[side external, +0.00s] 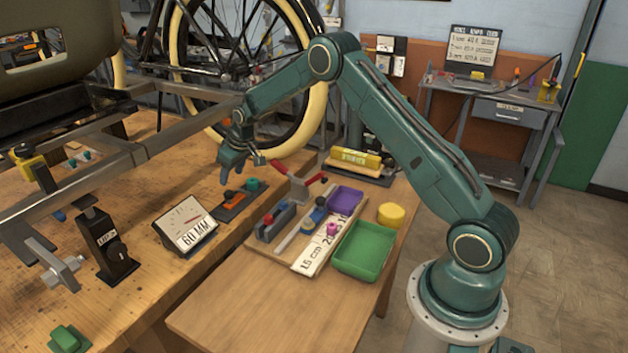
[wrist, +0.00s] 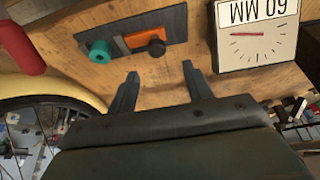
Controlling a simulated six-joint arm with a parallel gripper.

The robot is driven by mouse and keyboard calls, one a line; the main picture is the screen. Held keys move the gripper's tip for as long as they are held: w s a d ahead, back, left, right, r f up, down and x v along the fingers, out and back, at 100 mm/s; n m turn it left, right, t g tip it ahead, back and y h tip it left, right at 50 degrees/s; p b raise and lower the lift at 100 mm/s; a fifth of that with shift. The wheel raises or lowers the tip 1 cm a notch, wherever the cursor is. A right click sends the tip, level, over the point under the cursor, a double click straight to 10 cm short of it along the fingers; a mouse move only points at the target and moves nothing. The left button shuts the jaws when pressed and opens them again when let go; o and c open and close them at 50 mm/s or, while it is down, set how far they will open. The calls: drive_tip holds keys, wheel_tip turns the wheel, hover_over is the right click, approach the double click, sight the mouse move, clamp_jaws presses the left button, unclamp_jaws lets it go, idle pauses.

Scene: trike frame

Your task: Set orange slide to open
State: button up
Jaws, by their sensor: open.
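The orange slide (wrist: 143,38) sits on a dark plate (wrist: 175,15) on the wooden bench, with a black knob (wrist: 156,47) on it. A teal knob (wrist: 99,50) stands beside it on the same plate. In the side view the orange slide (side external: 234,196) is on the plate just below my gripper, with the teal knob (side external: 252,184) to its right. My gripper (side external: 233,180) is above the bench, its fingers apart and empty. In the wrist view my gripper (wrist: 158,75) points toward the slide, and no contact with it shows. The slide carries no readable position marking.
A gauge marked 60 MM (side external: 186,227) stands close to the plate. A red-handled clamp (side external: 298,183) is to the right. The wheel (side external: 318,100) and metal frame (side external: 185,125) are close to my arm.

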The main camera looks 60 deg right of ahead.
drive_tip(key=shift+v, duration=3)
drive_tip(key=shift+s, duration=0.1)
drive_tip(key=s+a+r, duration=0.5)
drive_tip(key=s+r, duration=0.4)
drive_tip(key=s+a+r, duration=0.4)
drive_tip(key=s+r, duration=0.4)
drive_tip(key=r, duration=0.1)
drive_tip(key=s+a, duration=0.2)
drive_tip(key=s, duration=1)
drive_tip(key=s+a+t, duration=0.1)
drive_tip(key=s+a, duration=0.2)
drive_tip(key=s, duration=1)
